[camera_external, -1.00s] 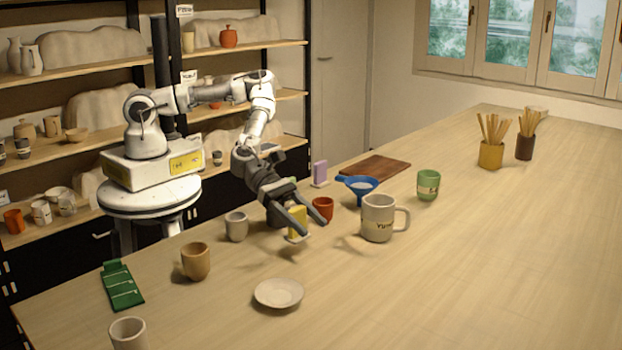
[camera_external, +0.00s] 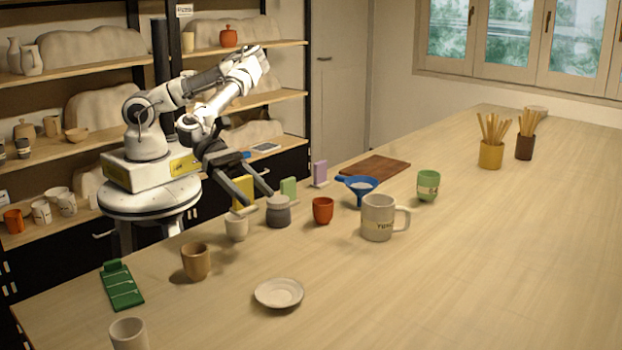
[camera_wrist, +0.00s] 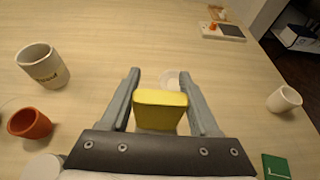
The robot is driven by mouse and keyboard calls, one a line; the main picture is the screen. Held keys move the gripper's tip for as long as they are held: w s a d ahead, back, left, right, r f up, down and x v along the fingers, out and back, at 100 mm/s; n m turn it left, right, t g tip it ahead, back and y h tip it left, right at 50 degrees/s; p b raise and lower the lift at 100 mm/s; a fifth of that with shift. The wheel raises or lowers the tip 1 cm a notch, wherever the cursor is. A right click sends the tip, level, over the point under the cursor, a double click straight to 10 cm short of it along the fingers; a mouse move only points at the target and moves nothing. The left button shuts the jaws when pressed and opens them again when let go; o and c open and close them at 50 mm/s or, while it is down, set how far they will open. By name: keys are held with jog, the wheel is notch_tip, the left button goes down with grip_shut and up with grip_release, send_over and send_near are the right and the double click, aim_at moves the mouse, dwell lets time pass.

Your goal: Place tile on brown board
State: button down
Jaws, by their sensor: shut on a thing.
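My gripper (camera_external: 257,199) is shut on the yellow tile (camera_external: 243,191), which is raised above the table behind the pale cup. In the wrist view the yellow tile (camera_wrist: 160,108) sits upright between the two fingers of my gripper (camera_wrist: 160,74). The brown board (camera_external: 375,166) lies flat on the table, well to the right of my gripper, and its visible surface is bare. A green tile (camera_external: 289,188) and a purple tile (camera_external: 320,173) stand upright between my gripper and the board. The board is not in the wrist view.
A grey cup (camera_external: 278,211), a pale cup (camera_external: 237,228) and a red cup (camera_external: 323,210) stand near my gripper. A blue funnel (camera_external: 362,187) and a large mug (camera_external: 379,218) are near the board. A saucer (camera_external: 279,293) lies in front.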

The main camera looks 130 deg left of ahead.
notch_tip(320, 180, up, 5)
jog(key=w+a+f+n+g+y, duration=0.1)
jog(key=a+f+n+y, duration=0.3)
jog(key=a, duration=0.7)
jog(key=w+a+f+n+g+y, duration=0.1)
jog(key=a+f+n+y, duration=0.25)
jog(key=a, duration=0.85)
jog(key=s+a+r+n+g+y, duration=0.2)
jog(key=s+a+r+n+g, duration=0.15)
jog(key=a, duration=0.65)
jog(key=s+a+r+n+g+y, duration=0.2)
jog(key=s+a+n+g, duration=0.2)
jog(key=a, duration=0.6)
jog(key=s+a+r+n+g+y, duration=0.3)
jog(key=s+a+g, duration=0.1)
jog(key=a, duration=0.6)
jog(key=p, duration=0.2)
send_over(369, 165)
jog(key=shift+h, duration=0.25)
notch_tip(369, 165, down, 12)
jog(key=shift+d+f, duration=0.1)
jog(key=shift+s+f, duration=0.1)
jog(key=shift+f, duration=1.9)
